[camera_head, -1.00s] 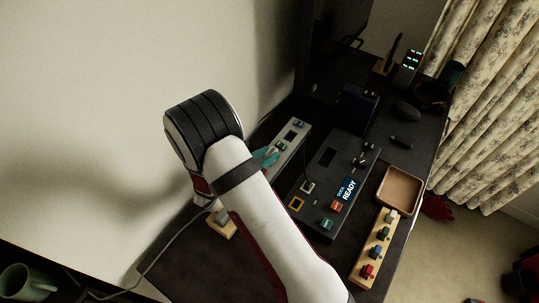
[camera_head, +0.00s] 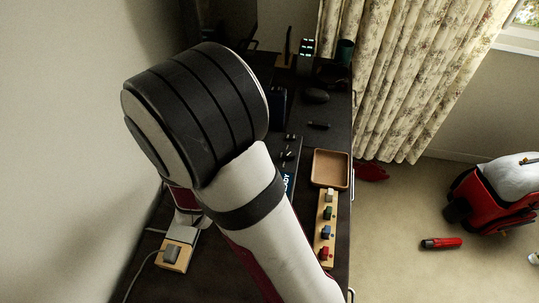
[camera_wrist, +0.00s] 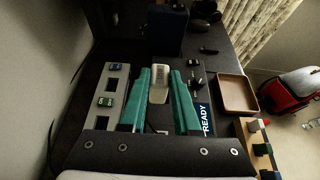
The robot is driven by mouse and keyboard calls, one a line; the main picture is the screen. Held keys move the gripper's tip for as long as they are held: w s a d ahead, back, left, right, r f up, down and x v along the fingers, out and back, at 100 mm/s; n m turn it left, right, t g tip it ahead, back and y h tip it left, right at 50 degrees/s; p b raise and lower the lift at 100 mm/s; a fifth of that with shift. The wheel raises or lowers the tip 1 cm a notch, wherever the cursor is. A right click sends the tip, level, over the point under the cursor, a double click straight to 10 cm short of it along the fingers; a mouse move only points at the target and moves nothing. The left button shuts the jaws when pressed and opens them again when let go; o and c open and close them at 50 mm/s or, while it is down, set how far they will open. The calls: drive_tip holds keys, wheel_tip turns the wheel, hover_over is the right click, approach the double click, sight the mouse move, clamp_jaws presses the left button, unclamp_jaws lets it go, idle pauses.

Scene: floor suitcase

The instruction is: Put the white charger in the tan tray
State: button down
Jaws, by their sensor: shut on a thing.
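The white charger (camera_wrist: 158,86) sits between the teal fingers of my gripper (camera_wrist: 162,76) in the wrist view. The gripper is shut on it and holds it over the dark desk, left of the tray. The tan tray (camera_head: 331,168) lies on the desk's right side in the head view and looks empty. It also shows right of the fingers in the wrist view (camera_wrist: 236,93). In the head view my arm hides the gripper and the charger.
A dark panel with a READY display (camera_wrist: 207,118) lies between gripper and tray. A wooden block with colored knobs (camera_head: 327,226) stands just in front of the tray. A corded wooden block (camera_head: 176,254) is at left.

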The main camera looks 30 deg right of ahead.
drive_tip(key=s+d+m+g+h, duration=0.2)
drive_tip(key=s+d+m+g, duration=0.3)
drive_tip(key=s+d, duration=0.65)
drive_tip(key=s+d+m+g+h, duration=0.2)
drive_tip(key=s+d+m+g, duration=0.2)
drive_tip(key=s+d, duration=0.7)
hover_over(324, 174)
drive_tip(key=shift+f, duration=5.45)
drive_tip(key=c, duration=0.6)
unclamp_jaws()
drive_tip(key=shift+f, duration=0.15)
drive_tip(key=shift+c, duration=0.2)
